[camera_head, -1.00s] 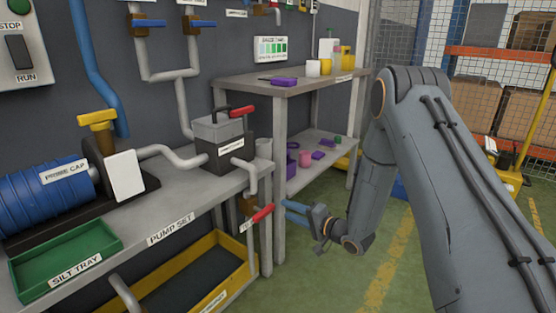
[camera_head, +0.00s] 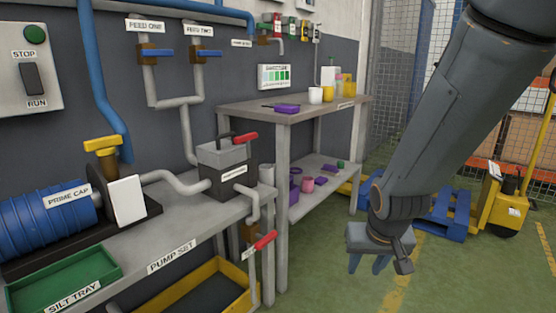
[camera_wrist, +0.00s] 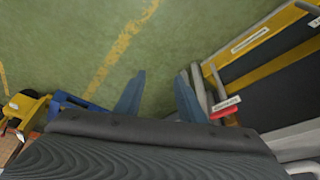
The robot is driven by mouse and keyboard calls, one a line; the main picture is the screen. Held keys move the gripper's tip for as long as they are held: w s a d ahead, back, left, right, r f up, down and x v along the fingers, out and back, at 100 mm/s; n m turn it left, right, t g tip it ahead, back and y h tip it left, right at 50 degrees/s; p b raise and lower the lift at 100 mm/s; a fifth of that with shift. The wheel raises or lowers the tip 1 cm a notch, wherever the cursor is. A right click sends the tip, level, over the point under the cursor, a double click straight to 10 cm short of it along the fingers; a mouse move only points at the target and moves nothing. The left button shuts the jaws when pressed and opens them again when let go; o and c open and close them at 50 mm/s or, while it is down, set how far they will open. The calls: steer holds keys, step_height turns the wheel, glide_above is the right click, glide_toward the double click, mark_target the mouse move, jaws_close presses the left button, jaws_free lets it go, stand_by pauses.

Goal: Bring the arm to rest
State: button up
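My gripper (camera_head: 368,263) hangs at the lower right of the head view, pointing down above the green floor. Its blue fingers are spread apart with nothing between them. In the wrist view, the gripper (camera_wrist: 158,95) shows two blue fingers with bare floor between and beyond them. My arm comes down from the upper right of the head view, and the gripper stands apart from the pump bench and the shelf table.
The pump bench (camera_head: 150,240) with a green silt tray (camera_head: 60,282) is at left. A red-handled valve (camera_head: 262,244) sticks out from its right end. A grey shelf table (camera_head: 282,180) stands behind. A blue pallet (camera_head: 446,218) and yellow pallet truck (camera_head: 500,205) are at right. Floor below the gripper is clear.

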steer(key=s+a+r+n+g, duration=0.1)
steer(key=s+g, duration=0.1)
steer(key=s, duration=0.6)
steer(key=s+a+r+n+g, duration=0.1)
steer(key=s+a+r+n, duration=0.15)
steer(key=s+a, duration=0.5)
steer(key=s+a+r+n+g, duration=0.1)
steer(key=s+a+n, duration=0.25)
steer(key=a, duration=0.65)
steer(key=d+r+m+p, duration=0.6)
steer(key=d+r+p, duration=1.1)
steer(key=r+p, duration=0.4)
steer(key=p, duration=0.4)
steer(key=shift+s+d, duration=0.2)
steer(key=shift+s, duration=0.2)
